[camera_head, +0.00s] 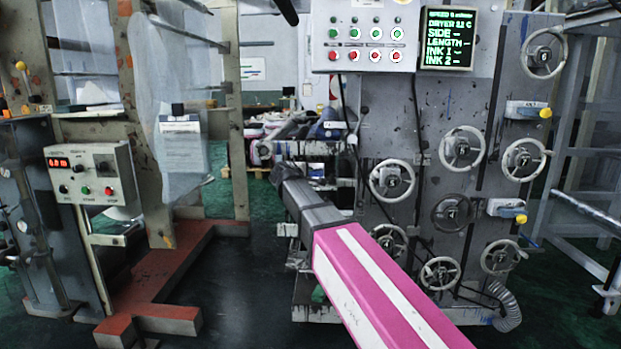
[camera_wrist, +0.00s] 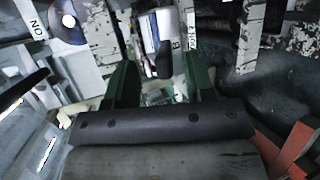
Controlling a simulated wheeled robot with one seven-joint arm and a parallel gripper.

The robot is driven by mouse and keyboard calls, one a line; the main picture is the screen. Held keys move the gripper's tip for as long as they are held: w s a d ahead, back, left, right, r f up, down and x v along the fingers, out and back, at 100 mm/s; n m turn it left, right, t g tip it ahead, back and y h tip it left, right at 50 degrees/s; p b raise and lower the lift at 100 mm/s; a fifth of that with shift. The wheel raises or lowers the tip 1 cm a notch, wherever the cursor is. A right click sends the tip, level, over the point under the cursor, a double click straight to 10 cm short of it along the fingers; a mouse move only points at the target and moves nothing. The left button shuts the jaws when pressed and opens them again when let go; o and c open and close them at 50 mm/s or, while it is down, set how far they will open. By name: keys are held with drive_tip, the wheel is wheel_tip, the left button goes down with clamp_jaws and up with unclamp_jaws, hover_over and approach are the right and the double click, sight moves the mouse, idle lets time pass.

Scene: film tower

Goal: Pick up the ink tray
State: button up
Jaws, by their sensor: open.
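I cannot pick out the ink tray with certainty in either view. My arm (camera_head: 385,295), pink and white with a dark grey end, reaches forward from the lower right in the head view. Its far end is in front of the machine's left side, and the fingertips are too small to make out there. In the wrist view my gripper (camera_wrist: 160,80) is open, with two dark green fingers spread apart. Beyond and between them are a white and blue rounded object (camera_wrist: 160,30) and a small dark part (camera_wrist: 163,62). Nothing is visibly held.
A grey machine panel (camera_head: 430,110) with several handwheels stands right of the arm, under a button box (camera_head: 366,35) and a green-text display (camera_head: 447,38). On the left is a frame with a control box (camera_head: 95,185) and a red base (camera_head: 165,275). Dark floor (camera_head: 240,290) lies between.

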drive_tip(key=x, duration=0.5)
drive_tip(key=shift+a+f, duration=0.2)
clamp_jaws()
